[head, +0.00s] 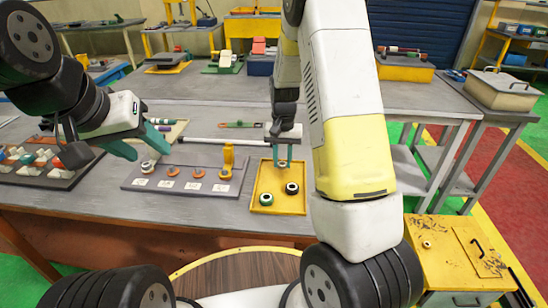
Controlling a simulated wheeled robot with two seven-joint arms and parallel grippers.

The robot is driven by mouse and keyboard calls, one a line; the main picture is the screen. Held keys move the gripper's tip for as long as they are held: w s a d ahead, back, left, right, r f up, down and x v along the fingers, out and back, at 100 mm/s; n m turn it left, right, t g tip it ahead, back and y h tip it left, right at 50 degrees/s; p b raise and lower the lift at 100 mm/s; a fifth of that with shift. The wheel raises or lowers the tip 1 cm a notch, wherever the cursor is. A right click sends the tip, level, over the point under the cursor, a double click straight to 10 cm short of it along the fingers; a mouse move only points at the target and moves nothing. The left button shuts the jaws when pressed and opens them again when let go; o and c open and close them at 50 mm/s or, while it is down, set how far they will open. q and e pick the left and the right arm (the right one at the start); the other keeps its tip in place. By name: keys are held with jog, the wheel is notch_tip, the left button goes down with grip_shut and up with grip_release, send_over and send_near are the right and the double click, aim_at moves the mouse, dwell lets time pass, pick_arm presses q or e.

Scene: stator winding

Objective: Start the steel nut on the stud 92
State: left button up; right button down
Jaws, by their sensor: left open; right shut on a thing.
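A grey board (180,194) lies on the table with a row of short posts or fittings and white labels in front of them. I cannot read the labels, so I cannot tell which is stud 92. A pale metal piece (147,167) sits at its left end; copper-coloured ones (199,173) sit further right. My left gripper (151,154) is open above the board's left end, by the pale piece. My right gripper (283,163) is shut on a small part, mostly hidden, above the yellow tray (265,208). In the tray lie a dark ring-shaped nut (292,188) and a greenish one (266,199).
A yellow upright piece (228,155) stands at the board's right end. A white rod (222,141) lies behind the board. A dark tray (30,178) of several coloured parts is at the left. Bare table lies right of the yellow tray, partly behind my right arm.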

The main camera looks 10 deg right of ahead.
notch_tip(320, 180, up, 7)
dwell(0.7)
